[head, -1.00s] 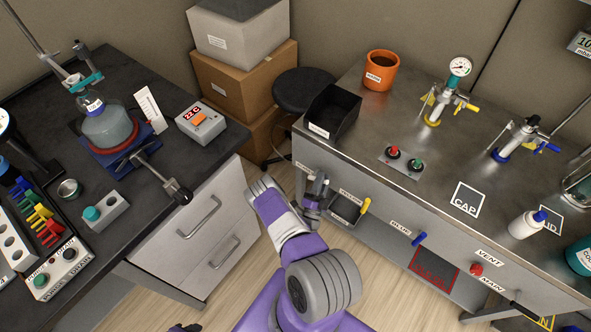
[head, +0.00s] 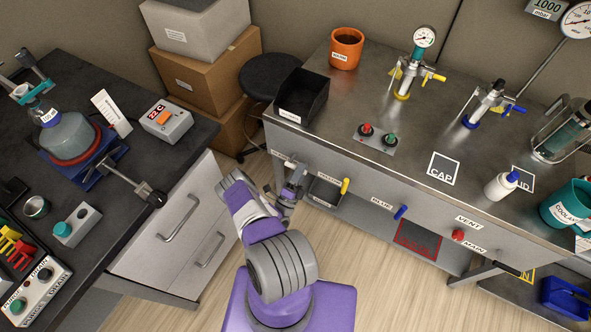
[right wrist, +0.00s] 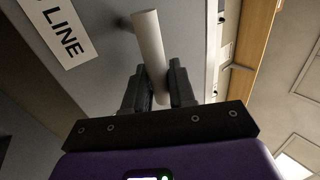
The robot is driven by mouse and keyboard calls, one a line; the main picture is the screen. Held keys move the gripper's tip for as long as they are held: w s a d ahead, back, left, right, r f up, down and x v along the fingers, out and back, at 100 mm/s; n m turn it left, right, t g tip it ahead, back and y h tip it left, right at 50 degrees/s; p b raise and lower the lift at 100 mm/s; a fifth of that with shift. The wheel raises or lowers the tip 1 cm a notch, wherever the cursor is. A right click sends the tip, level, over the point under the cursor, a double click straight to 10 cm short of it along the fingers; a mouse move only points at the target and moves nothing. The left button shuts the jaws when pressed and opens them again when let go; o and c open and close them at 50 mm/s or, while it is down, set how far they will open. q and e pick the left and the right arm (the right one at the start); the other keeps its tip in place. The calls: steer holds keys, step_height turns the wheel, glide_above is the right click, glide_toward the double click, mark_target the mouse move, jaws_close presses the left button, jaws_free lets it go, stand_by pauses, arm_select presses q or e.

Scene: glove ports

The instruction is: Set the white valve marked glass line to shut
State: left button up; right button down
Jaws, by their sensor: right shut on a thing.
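The white valve handle (right wrist: 150,45) is a pale bar standing out from the grey bench front in the right wrist view. Beside it is a white label (right wrist: 62,33) on which "LINE" can be read; its first word is partly cut off. My right gripper (right wrist: 160,85) is shut on the handle, one dark finger on each side. In the head view my right gripper (head: 291,184) is at the left end of the steel bench's front and hides the white handle. My left gripper is not in view.
Along the bench front to the right are a yellow handle (head: 345,186), a blue handle (head: 400,212) and a red knob (head: 458,235). A dark counter with drawers (head: 165,225) stands at left. Wooden floor lies between. A black stool (head: 270,78) is behind.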

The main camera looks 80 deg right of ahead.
steer(key=shift+w, duration=0.1)
steer(key=c, duration=1.1)
jaws_free()
steer(key=v, duration=0.7)
steer(key=shift+a+f, duration=0.15)
steer(key=shift+a, duration=0.1)
